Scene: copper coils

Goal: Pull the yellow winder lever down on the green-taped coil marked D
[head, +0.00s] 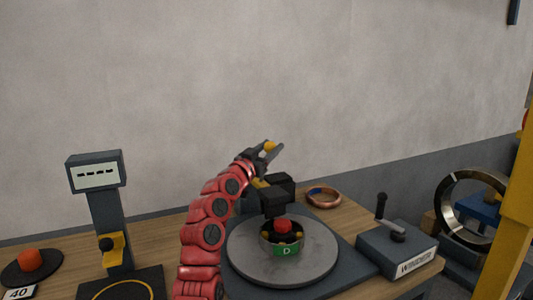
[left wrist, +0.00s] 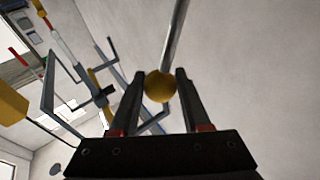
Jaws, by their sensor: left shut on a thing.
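The green-taped coil marked D (head: 286,250) sits on a round grey turntable (head: 240,256), with a red knob (head: 283,226) at its centre. A black head (head: 275,195) stands just above the coil. My left gripper (head: 268,148) is raised behind and above it, shut on the yellow ball knob (head: 270,146) of the lever. In the left wrist view the yellow knob (left wrist: 159,86) sits between the two fingers (left wrist: 160,92), and the lever's grey rod (left wrist: 177,35) runs up from it. My arm hides part of the lever. My right gripper does not show.
A box labelled WINDER (head: 398,252) with a black handle stands right of the turntable. A copper ring (head: 323,197) lies behind. A display post (head: 97,174) and a red weight (head: 30,260) are at left. A large metal ring (head: 447,215) and yellow post (head: 515,200) are at right.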

